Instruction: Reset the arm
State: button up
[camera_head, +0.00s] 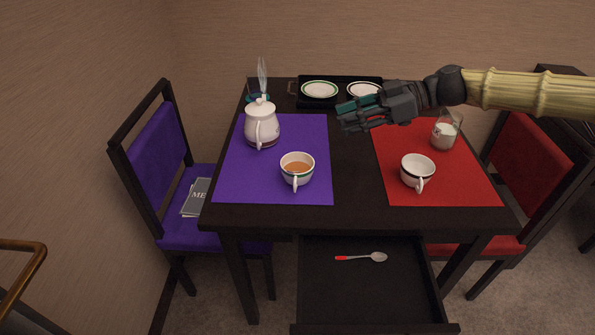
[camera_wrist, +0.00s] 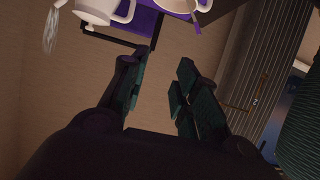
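My arm reaches in from the right in the head view. My gripper (camera_head: 350,115) is above the middle of the table, pointing left, between the purple and red mats. In the wrist view the dark teal fingers of my gripper (camera_wrist: 163,62) stand apart with nothing between them, so it is open and empty. The black table (camera_head: 350,190) lies below it. A white teapot (camera_head: 261,126) stands on the purple mat (camera_head: 240,185), left of the gripper. It also shows at the top left of the wrist view (camera_wrist: 104,10).
A cup of tea (camera_head: 297,171) is on the purple mat. A white cup (camera_head: 417,171) and a glass jug (camera_head: 444,131) are on the red mat (camera_head: 460,185). A tray with plates (camera_head: 319,90) lies behind. An open drawer (camera_head: 360,295) holds a spoon (camera_head: 362,257). Chairs flank the table.

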jog(key=shift+v, duration=1.2)
